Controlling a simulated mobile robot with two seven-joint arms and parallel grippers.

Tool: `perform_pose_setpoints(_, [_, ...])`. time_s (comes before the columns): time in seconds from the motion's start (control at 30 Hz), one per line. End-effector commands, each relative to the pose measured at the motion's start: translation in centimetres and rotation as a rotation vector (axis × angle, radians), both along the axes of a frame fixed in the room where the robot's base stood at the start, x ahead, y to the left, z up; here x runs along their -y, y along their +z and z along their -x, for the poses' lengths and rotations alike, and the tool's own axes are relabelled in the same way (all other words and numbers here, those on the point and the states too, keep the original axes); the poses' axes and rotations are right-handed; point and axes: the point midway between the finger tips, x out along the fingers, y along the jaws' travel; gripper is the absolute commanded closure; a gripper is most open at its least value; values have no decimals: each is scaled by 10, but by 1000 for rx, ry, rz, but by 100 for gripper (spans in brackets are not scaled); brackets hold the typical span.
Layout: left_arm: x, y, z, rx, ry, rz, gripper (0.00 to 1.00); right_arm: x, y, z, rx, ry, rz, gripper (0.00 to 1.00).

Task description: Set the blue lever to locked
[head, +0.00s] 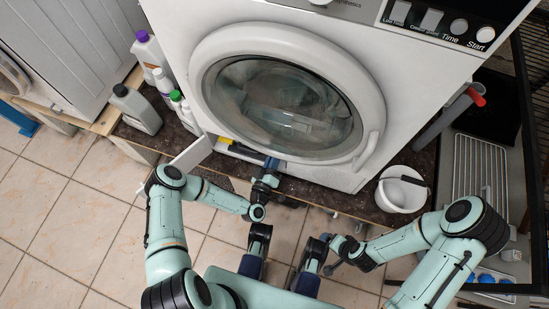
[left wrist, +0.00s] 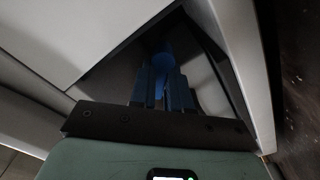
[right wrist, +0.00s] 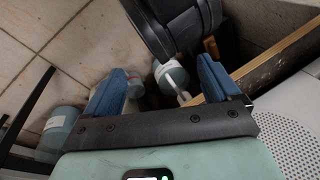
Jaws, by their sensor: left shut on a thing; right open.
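The blue lever (left wrist: 164,52) shows in the left wrist view as a dark blue rounded piece inside a shadowed recess low on the white machine. My left gripper (left wrist: 161,80) is shut on it, with its blue fingers on either side. The fingers hide much of the lever, and its setting cannot be read. In the head view my left gripper (head: 270,166) reaches the opening under the round door, and the lever cannot be made out there. My right gripper (right wrist: 160,66) is open, with nothing between its fingers, away from the lever.
A white flap (head: 192,153) stands open left of the recess, beside a yellow item (head: 224,142). Several bottles (head: 137,108) stand left of the washing machine (head: 215,35). A white bucket (head: 400,190) stands at its right front corner. Tiled floor (head: 60,205) lies open at the left.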

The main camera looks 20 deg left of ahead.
Motion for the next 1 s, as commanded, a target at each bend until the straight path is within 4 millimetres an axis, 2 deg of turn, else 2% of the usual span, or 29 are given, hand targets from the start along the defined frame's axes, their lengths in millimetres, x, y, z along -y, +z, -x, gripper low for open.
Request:
perform_pose_setpoints(0.6, [-5, -7, -2, -14, 1, 546, 100, 14, -20, -28, 71, -30, 36, 11])
perform_pose_setpoints(1.0, [-6, -9, -3, -19, 1, 723, 100, 20, -26, -38, 100, -41, 50, 11])
